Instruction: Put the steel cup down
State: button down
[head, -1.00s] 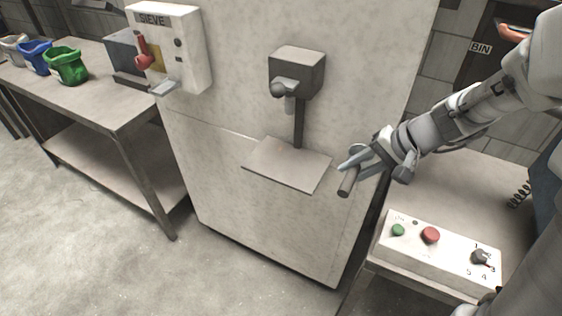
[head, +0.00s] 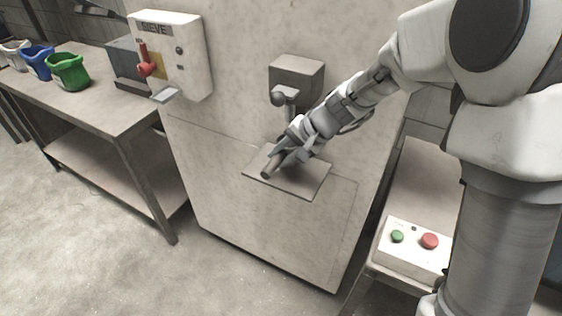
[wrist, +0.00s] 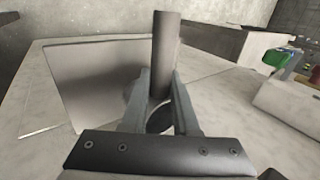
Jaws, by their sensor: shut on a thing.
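The steel cup (head: 268,170) shows as a narrow dark grey-brown cylinder at the end of my gripper (head: 279,155). It is tilted in the head view, over the front left part of the flat plate (head: 312,187) below the spout. In the wrist view the cup (wrist: 166,45) rises from between the two fingers of my gripper (wrist: 161,90), which are shut on it. The plate (wrist: 85,85) lies to its left there. I cannot tell whether the cup touches the plate. My gripper hides part of the cup and plate.
A grey spout box (head: 296,74) with a nozzle sits just above and behind my gripper. A SIEVE control box (head: 190,50) is on the left. A button panel (head: 405,260) is at lower right. A bench with coloured bags (head: 68,71) stands far left.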

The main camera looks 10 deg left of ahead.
jog(key=shift+f, duration=1.05)
jog(key=shift+f+b, duration=0.25)
jog(key=shift+b, duration=0.15)
jog(key=c, duration=0.7)
grip_release()
jog(key=shift+r, duration=0.1)
